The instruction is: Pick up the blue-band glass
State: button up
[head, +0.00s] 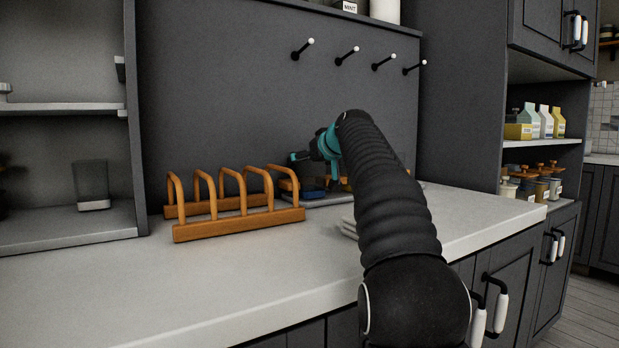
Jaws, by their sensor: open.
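A clear, dark-looking glass (92,182) with a pale band near its base stands on the left shelf. I see no blue band on it. A small blue thing (313,184) lies low behind the right end of the wooden rack, mostly hidden; I cannot tell what it is. My gripper (316,163), with teal and black parts, is above and behind the rack's right end, near the blue thing. It is open, partly hidden by my arm, and I see nothing held in it.
The wooden rack (238,224) stands on the pale counter (150,290). Wall hooks (348,54) hang above. The counter's front left is clear. Cartons (545,122) stand on the right shelves.

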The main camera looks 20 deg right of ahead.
jog(key=c, duration=1.4)
